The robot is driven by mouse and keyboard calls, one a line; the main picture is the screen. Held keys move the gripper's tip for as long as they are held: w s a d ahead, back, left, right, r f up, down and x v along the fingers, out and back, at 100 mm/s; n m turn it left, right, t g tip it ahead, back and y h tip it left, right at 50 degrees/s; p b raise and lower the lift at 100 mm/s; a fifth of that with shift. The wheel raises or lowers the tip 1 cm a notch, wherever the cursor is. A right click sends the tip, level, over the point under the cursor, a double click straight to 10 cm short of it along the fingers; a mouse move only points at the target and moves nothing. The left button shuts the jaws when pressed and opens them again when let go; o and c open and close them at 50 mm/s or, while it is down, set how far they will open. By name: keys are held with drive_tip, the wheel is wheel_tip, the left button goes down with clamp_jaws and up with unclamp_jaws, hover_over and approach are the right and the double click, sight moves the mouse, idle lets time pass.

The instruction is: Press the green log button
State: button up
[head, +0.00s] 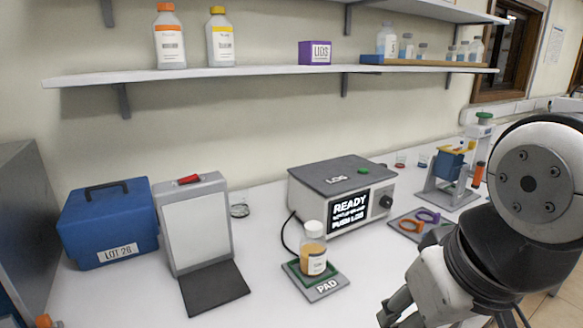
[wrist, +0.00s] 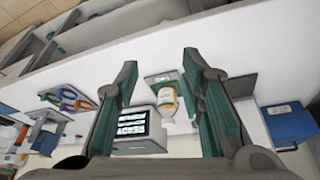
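The green log button (head: 364,170) sits on the top of a grey tester box (head: 325,178), right of the word LOG. The box's front screen reads READY and other text, and a black knob is at its right. The screen (wrist: 131,124) also shows in the wrist view, upside down; the button cannot be made out there. My gripper (head: 392,312) is at the bottom of the head view, in front of and to the right of the box, apart from the button. In the wrist view my gripper (wrist: 160,65) has its two green-padded fingers wide apart, with nothing held between them.
A bottle of amber liquid (head: 313,252) stands on the PAD plate (head: 327,290) before the box. A whiteboard-like stand (head: 196,230) and blue LOT 26 case (head: 107,222) are at left. Colored rings (head: 411,226) and a blue-topped stand (head: 452,168) are at right. A shelf (head: 270,73) hangs above.

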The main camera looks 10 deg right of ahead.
clamp_jaws()
idle(1.0)
